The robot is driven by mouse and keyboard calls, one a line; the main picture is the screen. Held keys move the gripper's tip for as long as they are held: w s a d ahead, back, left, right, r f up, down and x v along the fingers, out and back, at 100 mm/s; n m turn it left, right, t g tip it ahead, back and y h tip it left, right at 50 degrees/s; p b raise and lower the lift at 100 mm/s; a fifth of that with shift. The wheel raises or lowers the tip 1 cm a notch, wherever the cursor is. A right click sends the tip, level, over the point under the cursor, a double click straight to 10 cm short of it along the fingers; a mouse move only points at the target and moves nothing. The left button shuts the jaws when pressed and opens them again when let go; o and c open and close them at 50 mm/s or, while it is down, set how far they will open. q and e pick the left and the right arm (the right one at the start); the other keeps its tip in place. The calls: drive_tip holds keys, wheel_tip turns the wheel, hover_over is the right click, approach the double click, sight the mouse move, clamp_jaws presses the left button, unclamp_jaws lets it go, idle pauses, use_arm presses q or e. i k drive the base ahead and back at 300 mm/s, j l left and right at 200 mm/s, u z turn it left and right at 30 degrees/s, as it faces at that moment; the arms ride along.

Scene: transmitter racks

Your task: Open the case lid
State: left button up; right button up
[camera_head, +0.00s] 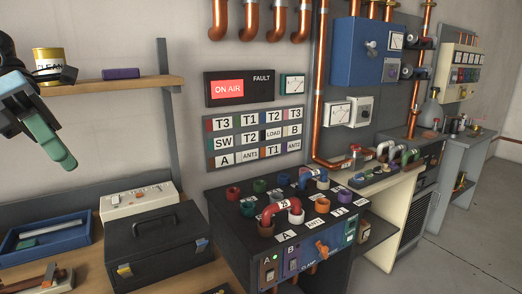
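The black case (160,250) stands on the wooden bench at the lower left. Its lid (150,221) is down, with a dark handle on top. My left gripper (67,118) is at the upper left, above and left of the case, near the shelf. Its fingers, with green pads, appear spread apart with nothing between them. It does not touch the case. My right gripper is not in view.
A shelf (110,88) holds a yellow-and-white can (49,60) and a purple box (121,73). A white instrument (138,201) stands behind the case, a blue tray (48,235) to its left. The black patch console (290,225) stands close on its right.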

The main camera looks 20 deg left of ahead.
sight(139, 236)
drive_tip(key=k+l, duration=0.4)
drive_tip(key=l, duration=0.25)
drive_tip(key=k+l, duration=0.2)
drive_tip(key=l, duration=0.1)
